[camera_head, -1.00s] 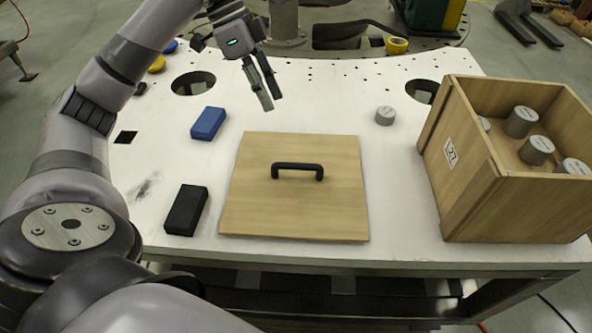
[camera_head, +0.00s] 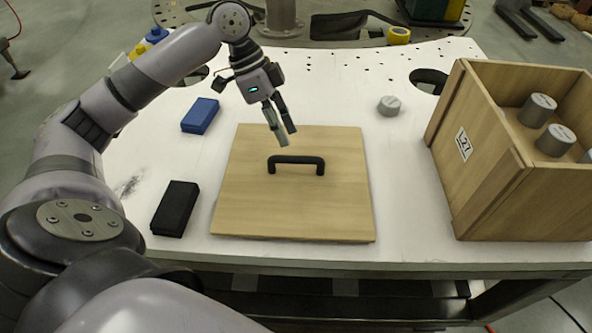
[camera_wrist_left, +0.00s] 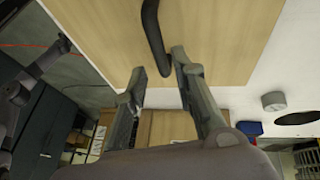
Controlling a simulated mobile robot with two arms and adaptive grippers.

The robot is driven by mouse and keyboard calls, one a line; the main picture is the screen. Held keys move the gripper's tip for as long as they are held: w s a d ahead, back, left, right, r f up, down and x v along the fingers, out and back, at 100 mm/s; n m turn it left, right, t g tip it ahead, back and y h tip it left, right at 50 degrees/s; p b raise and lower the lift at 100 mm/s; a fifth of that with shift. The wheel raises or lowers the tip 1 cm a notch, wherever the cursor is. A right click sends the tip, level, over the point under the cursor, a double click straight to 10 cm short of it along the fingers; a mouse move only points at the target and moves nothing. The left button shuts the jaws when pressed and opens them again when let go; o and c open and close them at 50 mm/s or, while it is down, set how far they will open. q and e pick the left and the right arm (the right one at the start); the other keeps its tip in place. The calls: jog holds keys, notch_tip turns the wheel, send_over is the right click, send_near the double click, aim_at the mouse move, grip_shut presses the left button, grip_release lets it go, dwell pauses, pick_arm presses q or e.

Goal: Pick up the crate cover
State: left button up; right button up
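The crate cover (camera_head: 290,212) is a flat square wooden board with a black bar handle (camera_head: 296,159) on top. It lies on the white table. My left gripper (camera_head: 285,140) is above the cover's far edge, just behind the handle, fingers pointing down. In the left wrist view the two fingers (camera_wrist_left: 157,66) are apart with nothing between them, and the black handle (camera_wrist_left: 152,38) shows just beyond their tips. The wooden cover (camera_wrist_left: 205,28) fills the top of that view.
An open wooden crate (camera_head: 480,165) marked L27 stands at the right, with grey cylinders inside. A loose grey cylinder (camera_head: 389,105) lies near it. A blue block (camera_head: 200,116) and a black block (camera_head: 175,209) lie left of the cover. Bare table separates cover and crate.

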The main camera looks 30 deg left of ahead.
aim_at(295, 157)
pick_arm(q)
jog(key=x, duration=0.3)
jog(key=p+x, duration=0.1)
jog(key=x, duration=0.3)
jog(key=shift+s+f+p, duration=0.2)
jog(key=shift+f+p, duration=0.15)
jog(key=shift+f, duration=0.05)
jog(key=shift+d+f, duration=0.15)
jog(key=shift+f, duration=0.1)
jog(key=shift+c, duration=0.4)
grip_shut()
jog(key=shift+w+r, duration=0.1)
jog(key=shift+r, duration=0.05)
